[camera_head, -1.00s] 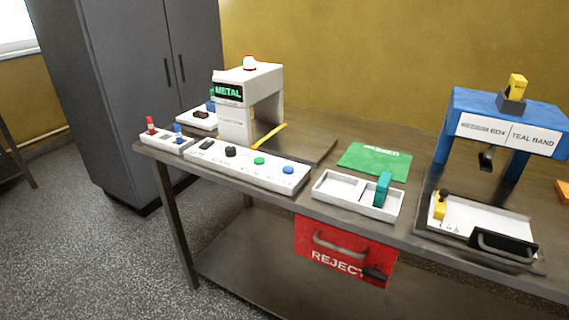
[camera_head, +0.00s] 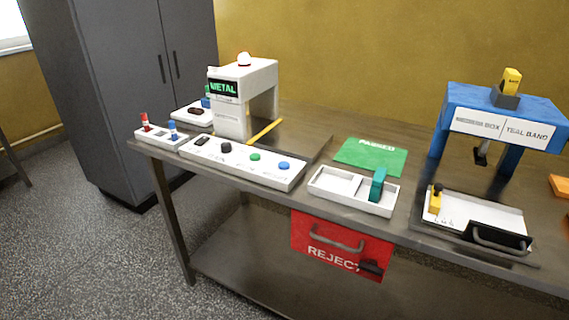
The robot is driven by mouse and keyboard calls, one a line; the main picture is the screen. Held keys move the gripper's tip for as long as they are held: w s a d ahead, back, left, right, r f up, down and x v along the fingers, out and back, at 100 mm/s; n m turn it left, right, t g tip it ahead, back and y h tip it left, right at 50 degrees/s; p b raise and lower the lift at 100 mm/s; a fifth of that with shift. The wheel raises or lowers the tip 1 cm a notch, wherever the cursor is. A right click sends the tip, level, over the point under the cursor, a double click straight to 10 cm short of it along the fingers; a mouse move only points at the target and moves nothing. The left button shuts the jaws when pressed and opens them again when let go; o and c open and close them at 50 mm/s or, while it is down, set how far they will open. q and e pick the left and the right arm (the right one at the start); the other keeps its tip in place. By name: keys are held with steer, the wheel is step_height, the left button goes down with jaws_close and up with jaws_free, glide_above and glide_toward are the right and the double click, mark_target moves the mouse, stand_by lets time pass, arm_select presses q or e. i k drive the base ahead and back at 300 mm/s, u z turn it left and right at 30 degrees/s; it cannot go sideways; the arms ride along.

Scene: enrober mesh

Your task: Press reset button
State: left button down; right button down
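A long white control panel (camera_head: 240,165) lies along the front left of the table. From left to right it carries a black rocker-like switch (camera_head: 202,141), a black knob (camera_head: 226,147), a green button (camera_head: 255,156) and a blue button (camera_head: 284,165). The labels beside them are too small to read, so I cannot tell by text which one is reset. Neither of my grippers is in view.
A white two-part tray (camera_head: 340,183) with a teal piece (camera_head: 378,184) sits right of the panel, before a green mat (camera_head: 371,156). A red REJECT drawer front (camera_head: 335,240) hangs below. A blue arch (camera_head: 500,118) stands at right. A small white box (camera_head: 160,138) is left.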

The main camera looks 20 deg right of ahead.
mark_target(283, 165)
steer(key=u, duration=0.5)
steer(key=k, duration=0.6)
steer(key=z, duration=0.2)
steer(key=i, duration=1.25)
steer(key=z, duration=0.8)
